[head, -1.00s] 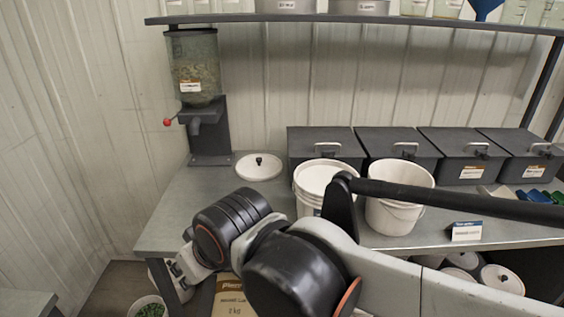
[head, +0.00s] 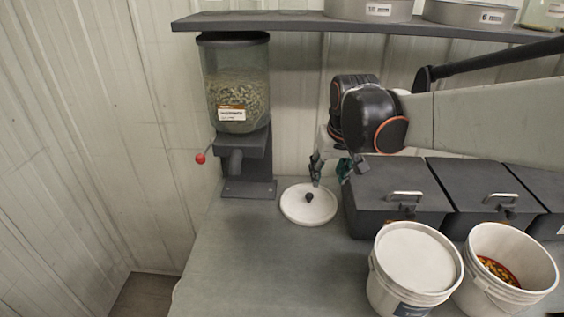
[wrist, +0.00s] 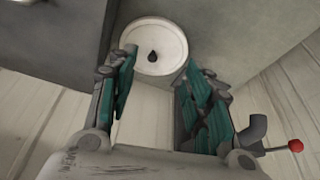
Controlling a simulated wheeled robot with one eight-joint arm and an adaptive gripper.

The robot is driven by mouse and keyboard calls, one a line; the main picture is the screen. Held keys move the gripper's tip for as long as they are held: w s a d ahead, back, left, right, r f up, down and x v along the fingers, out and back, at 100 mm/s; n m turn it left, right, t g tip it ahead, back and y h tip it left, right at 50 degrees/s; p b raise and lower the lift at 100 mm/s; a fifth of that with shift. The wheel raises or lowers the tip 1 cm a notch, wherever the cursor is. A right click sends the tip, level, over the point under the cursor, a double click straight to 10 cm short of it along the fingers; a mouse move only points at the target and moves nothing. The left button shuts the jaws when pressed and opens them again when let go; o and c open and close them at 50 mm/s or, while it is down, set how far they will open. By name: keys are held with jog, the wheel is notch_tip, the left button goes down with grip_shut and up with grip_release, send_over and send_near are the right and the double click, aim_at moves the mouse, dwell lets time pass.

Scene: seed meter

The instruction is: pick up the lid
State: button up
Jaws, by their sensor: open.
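The lid (head: 306,212) is a round white disc with a small black knob (head: 309,197) in its middle. It lies flat on the grey bench, just in front and to the right of the seed dispenser's foot. My gripper (head: 331,172) hangs pointing down above the lid's right back edge, apart from the knob. In the wrist view the lid (wrist: 150,63) shows beyond the fingertips, and the knob lies toward the top middle. The teal-padded fingers (wrist: 160,72) are spread wide with nothing between them.
The seed dispenser (head: 237,95) with a red-knobbed lever (head: 200,158) stands left of the lid. Black bins (head: 392,188) stand close on the right. A covered white bucket (head: 405,278) and an open one (head: 492,290) stand in front. A shelf (head: 290,20) runs overhead. The bench's front left is clear.

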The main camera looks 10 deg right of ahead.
jog(key=w+f+g+p, duration=0.1)
jog(key=w+f+p, duration=0.1)
jog(key=w, duration=0.6)
jog(key=g+p, duration=0.1)
jog(key=p, duration=0.1)
send_near(310, 195)
jog(key=f, duration=0.1)
jog(key=f+b, duration=0.2)
jog(key=shift+w+d+f, duration=0.15)
jog(key=shift+w+f, duration=0.1)
jog(key=shift+w, duration=0.1)
jog(key=shift+w+a+f+b, duration=0.15)
jog(key=shift+f+b, duration=0.25)
jog(key=shift+f, duration=0.45)
jog(key=shift+w+f+b, duration=0.15)
jog(key=shift+f+b, duration=0.2)
jog(key=shift+f, duration=0.55)
jog(key=shift+w+a+f+b, duration=0.15)
jog(key=shift+f+b, duration=0.25)
jog(key=shift+f, duration=0.45)
jog(key=shift+d, duration=0.1)
jog(key=shift+c, duration=0.5)
grip_shut()
